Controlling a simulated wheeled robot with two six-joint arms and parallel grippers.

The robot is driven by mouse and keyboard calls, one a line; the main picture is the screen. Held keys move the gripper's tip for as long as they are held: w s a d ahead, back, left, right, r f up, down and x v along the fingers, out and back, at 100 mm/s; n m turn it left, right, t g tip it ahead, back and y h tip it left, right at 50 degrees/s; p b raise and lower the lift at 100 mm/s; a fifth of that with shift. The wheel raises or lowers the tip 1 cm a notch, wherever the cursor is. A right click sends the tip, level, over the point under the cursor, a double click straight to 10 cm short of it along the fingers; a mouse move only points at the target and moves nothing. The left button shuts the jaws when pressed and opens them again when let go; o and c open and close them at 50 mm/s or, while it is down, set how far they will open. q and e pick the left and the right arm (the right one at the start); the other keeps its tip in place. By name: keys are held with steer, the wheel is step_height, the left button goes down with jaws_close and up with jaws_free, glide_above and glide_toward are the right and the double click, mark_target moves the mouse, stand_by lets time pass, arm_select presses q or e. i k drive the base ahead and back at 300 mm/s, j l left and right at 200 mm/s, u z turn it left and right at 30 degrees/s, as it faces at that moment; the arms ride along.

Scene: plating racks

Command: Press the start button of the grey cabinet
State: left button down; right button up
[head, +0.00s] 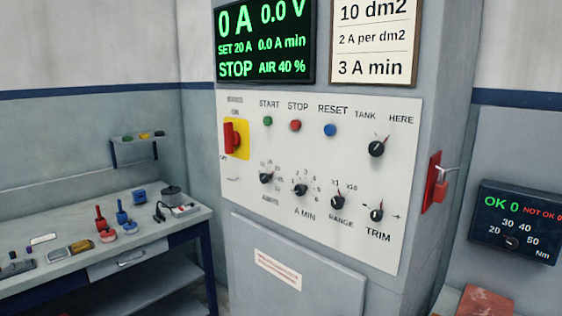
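The grey cabinet (297,258) stands in the middle of the head view, with a pale control panel (305,215) on its front. The green start button (268,121) is at the panel's upper left, under the word START. A red stop button (295,126) and a blue reset button (330,130) sit to its right. The display (266,42) above reads 0 A, 0.0 V, SET 20 A, 0.0 A min, STOP and AIR 40 %. A red rotary switch (235,138) on a yellow plate is left of the start button. Neither gripper is in view.
Several black knobs (301,190) fill the lower panel. A red switch box (434,183) juts from the cabinet's right side. A workbench (150,243) with tools stands at left. A dark torque display (515,222) is at right. Nothing blocks the panel front.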

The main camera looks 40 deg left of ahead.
mark_target(268, 121)
steer(key=u, duration=1.3)
